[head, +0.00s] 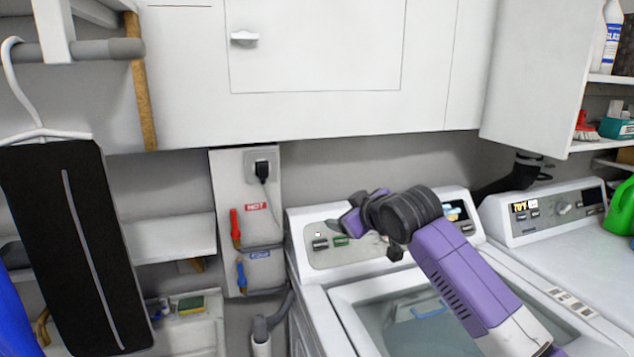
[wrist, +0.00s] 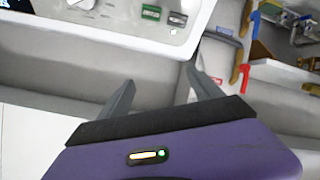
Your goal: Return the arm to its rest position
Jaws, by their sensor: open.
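My gripper (head: 352,210) is at the end of my purple and dark grey arm, raised in front of the washer's control panel (head: 330,248) in the head view. In the wrist view, the two grey fingers of my gripper (wrist: 162,88) stand apart with nothing between them. The open-topped washer (head: 345,318) lies below my arm, and my forearm reaches up over its tub from the lower right. Part of the tub is hidden behind the arm.
A white wall cabinet (head: 315,45) hangs above. The dryer (head: 600,255) stands at right, with a green jug (head: 621,208) on it. A black garment (head: 78,245) hangs at left. Red (head: 235,225) and blue (head: 241,272) valve handles are on the wall left of the washer.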

